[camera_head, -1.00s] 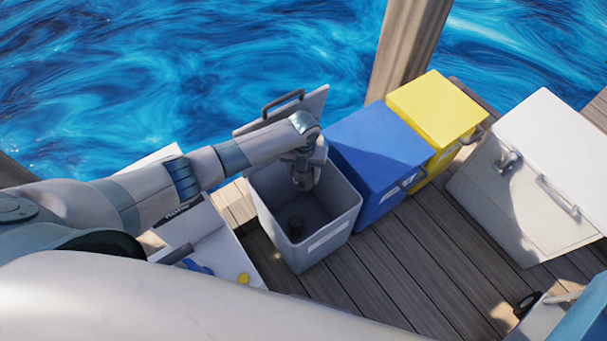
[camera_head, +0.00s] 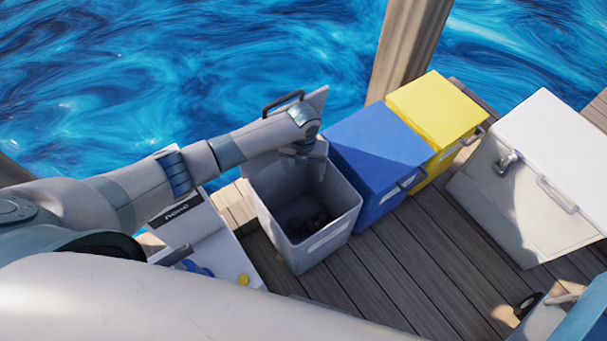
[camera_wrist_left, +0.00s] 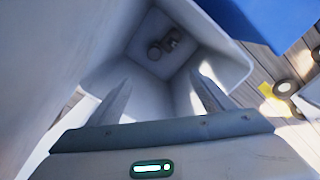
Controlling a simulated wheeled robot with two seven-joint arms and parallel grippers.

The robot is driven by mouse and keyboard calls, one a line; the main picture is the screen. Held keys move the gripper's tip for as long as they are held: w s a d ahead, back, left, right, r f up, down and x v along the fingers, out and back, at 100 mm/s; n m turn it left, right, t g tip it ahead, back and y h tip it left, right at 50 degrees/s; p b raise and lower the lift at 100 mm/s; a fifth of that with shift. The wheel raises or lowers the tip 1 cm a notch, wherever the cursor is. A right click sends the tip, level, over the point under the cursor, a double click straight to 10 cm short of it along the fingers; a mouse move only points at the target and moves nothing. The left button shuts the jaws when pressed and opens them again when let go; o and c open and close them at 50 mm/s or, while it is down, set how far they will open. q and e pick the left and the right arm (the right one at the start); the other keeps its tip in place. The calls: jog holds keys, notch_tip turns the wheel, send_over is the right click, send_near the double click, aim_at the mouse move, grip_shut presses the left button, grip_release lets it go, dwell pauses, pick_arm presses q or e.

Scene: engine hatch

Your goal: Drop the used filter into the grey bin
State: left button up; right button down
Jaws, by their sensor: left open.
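The grey bin (camera_head: 343,190) stands open on the deck, with its lid (camera_head: 315,103) raised at the back. My left gripper (camera_head: 303,168) is over the bin's opening, pointing down. In the left wrist view its two fingers (camera_wrist_left: 163,88) are spread apart with nothing between them. Two dark, roundish pieces (camera_head: 306,222) lie close together on the bin's floor, and they also show in the left wrist view (camera_wrist_left: 163,45). The used filter appears to be one of them; shadow hides which. My right gripper is out of view.
A closed blue bin (camera_head: 375,150) and a closed yellow bin (camera_head: 435,105) stand to the right of the grey bin. A white chest (camera_head: 535,170) with a handle is farther right. A white case (camera_head: 225,255) lies open at left. Water lies beyond the deck.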

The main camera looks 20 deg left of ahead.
pick_arm(q)
notch_tip(320, 180, up, 9)
jog(key=b, duration=0.1)
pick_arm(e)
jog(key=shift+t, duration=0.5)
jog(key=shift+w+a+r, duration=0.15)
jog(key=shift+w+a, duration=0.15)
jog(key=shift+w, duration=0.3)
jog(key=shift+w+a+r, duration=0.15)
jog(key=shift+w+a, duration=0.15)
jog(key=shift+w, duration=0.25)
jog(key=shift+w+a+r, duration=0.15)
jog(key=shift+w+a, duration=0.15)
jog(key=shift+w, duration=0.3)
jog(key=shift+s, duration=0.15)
